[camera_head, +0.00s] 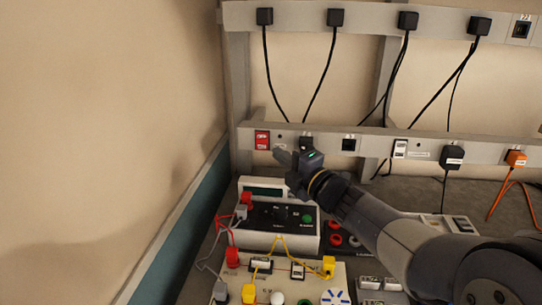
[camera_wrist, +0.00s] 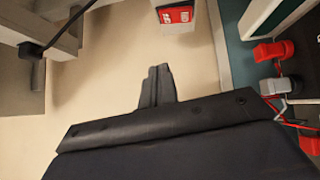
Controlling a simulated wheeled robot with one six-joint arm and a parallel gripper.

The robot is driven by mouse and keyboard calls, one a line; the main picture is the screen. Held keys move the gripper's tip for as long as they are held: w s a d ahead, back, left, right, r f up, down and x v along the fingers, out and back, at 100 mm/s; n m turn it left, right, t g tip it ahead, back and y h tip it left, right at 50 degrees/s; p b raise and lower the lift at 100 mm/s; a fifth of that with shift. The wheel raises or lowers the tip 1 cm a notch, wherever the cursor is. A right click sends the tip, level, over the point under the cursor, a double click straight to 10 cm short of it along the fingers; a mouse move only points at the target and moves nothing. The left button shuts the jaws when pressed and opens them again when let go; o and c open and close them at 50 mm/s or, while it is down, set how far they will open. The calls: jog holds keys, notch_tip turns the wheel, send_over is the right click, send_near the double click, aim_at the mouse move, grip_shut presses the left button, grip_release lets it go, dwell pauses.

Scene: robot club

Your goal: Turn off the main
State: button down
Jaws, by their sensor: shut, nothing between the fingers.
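A red rocker switch (camera_head: 262,140) sits at the left end of the lower grey rail. It also shows at the top of the wrist view (camera_wrist: 176,16), with white marks on its face. My gripper (camera_head: 281,155) is shut and empty, just to the right of and slightly below the red switch in the head view. In the wrist view the closed fingertips (camera_wrist: 158,72) point up toward the switch, with a gap of wall showing between. Whether the fingers touch the rail cannot be told.
The lower rail (camera_head: 375,138) carries a white switch (camera_head: 400,148), sockets, a black plug (camera_head: 453,156) and an orange plug (camera_head: 515,158). Black cables hang from the upper rail (camera_head: 290,16). A meter box (camera_head: 265,240) with leads stands below my gripper. The wall is close on the left.

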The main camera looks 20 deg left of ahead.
jog(key=shift+v, duration=1.4)
jog(key=shift+r, duration=0.2)
